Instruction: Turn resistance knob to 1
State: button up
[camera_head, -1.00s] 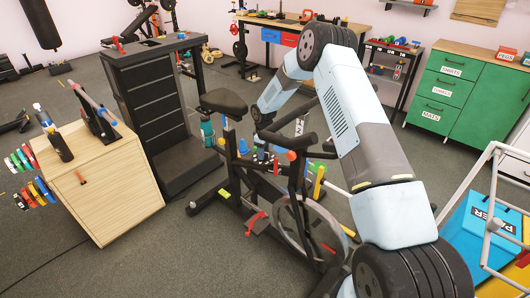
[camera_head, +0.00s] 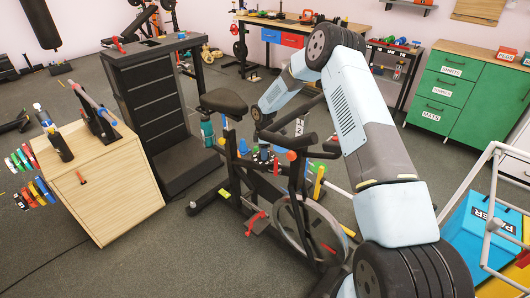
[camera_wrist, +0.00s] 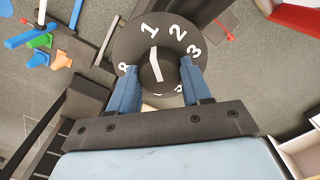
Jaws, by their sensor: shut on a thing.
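The resistance knob (camera_wrist: 154,66) is a dark round grip on a black dial (camera_wrist: 131,45) with white numbers. The 1, 2 and 3 show along the dial's upper side; the lower numbers are partly hidden by my fingers. A white line on the knob has its upper end toward the 1. My gripper (camera_wrist: 160,84) has its two blue fingers on either side of the knob, closed on it. In the head view the dial and gripper are hard to make out among the parts of the exercise bike (camera_head: 227,101).
A wooden cabinet (camera_head: 105,190) and a black drawer tower (camera_head: 152,100) stand left of the bike. Green drawers (camera_head: 440,88) and a white frame (camera_head: 490,205) are on the right. Small coloured objects (camera_wrist: 38,42) lie at the wrist view's upper left.

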jog(key=shift+w+d, duration=0.1)
jog(key=o, duration=1.1)
jog(key=shift+c, duration=0.2)
jog(key=shift+r, duration=0.1)
notch_tip(320, 180, up, 14)
jog(key=shift+f, duration=0.25)
